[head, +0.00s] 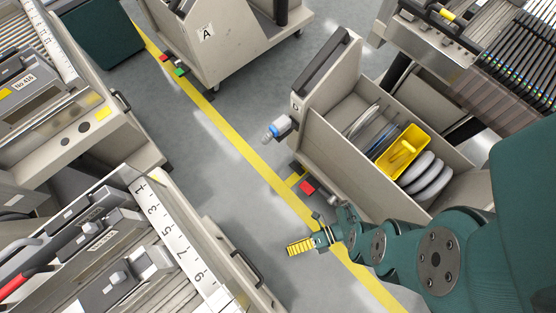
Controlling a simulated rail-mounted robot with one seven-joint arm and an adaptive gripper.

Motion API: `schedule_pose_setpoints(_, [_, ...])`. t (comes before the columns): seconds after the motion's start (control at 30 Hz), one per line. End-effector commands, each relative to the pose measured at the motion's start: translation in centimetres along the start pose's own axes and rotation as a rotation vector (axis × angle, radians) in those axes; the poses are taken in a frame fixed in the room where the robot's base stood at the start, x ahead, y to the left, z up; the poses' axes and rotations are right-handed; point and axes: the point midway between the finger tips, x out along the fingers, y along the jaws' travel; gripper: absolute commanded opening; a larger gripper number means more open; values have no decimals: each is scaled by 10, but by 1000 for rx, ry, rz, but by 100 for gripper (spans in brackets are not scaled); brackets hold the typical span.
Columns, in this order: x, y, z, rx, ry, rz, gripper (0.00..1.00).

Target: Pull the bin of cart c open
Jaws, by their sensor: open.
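A beige cart (312,152) stands right of centre, beyond my arm. I cannot read a letter on it, so I cannot confirm it is cart c. Its top bin (443,153) shows its inside, with several reels (425,175) and a yellow tray (403,150). A long dark handle (325,62) runs along the upper edge of its end panel. My gripper (302,245), with yellow ribbed finger pads, is over the floor near the yellow line, below and left of the cart. It is open, empty and apart from the cart. My arm hides the cart's near lower corner.
A blue-and-white device (277,128) juts from the cart's left side. A cart marked A (206,33) stands at the back. Feeder machines (150,250) fill the left, and another (500,50) the upper right.

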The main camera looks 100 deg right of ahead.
Motion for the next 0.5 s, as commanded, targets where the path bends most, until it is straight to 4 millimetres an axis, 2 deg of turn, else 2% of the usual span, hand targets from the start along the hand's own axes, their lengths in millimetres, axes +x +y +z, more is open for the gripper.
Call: schedule_pose_setpoints(0.5, [64, -1, -3, -6, 12, -1, 43])
